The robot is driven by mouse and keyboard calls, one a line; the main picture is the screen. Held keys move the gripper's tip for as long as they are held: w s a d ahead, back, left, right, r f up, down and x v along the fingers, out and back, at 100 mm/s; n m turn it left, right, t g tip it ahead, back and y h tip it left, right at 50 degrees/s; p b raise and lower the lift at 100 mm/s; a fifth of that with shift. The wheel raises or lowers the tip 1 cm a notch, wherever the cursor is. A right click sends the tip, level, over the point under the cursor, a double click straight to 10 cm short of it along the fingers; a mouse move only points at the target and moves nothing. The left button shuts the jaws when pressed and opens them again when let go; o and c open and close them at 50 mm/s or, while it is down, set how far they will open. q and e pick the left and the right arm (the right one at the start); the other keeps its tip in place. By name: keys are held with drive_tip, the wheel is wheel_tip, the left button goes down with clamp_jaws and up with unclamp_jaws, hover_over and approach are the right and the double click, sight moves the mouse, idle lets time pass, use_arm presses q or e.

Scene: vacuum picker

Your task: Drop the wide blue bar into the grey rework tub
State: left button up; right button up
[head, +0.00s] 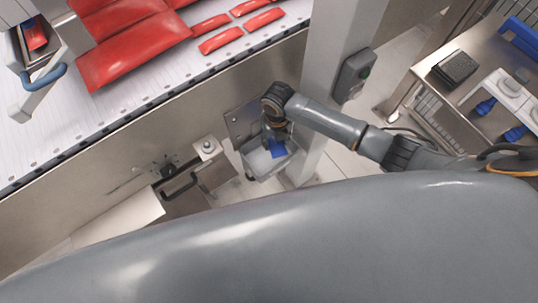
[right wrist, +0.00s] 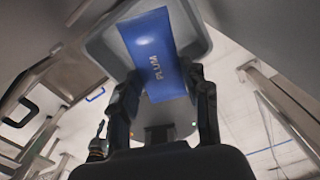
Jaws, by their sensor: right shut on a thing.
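The wide blue bar (right wrist: 152,45), a flat blue pack with pale lettering, is in my right gripper (right wrist: 162,74). In the head view, the bar (head: 278,148) shows just under my right gripper (head: 273,138), over the open mouth of the grey rework tub (head: 258,169). The tub's light grey rim and wall also show behind the bar in the right wrist view (right wrist: 197,38). My right gripper is shut on the bar; I cannot tell whether the bar touches the tub. My left gripper is not in view.
A conveyor (head: 150,110) with several red packs (head: 130,50) runs along the upper left. A grey post (head: 325,75) with a switch box (head: 353,75) stands right of the tub. A steel table (head: 450,100) at right holds a black block (head: 454,68) and blue items.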

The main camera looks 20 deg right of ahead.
drive_tip(key=o, duration=1.3)
drive_tip(key=shift+r, duration=0.15)
wheel_tip(320, 180, up, 12)
drive_tip(key=shift+f, duration=0.1)
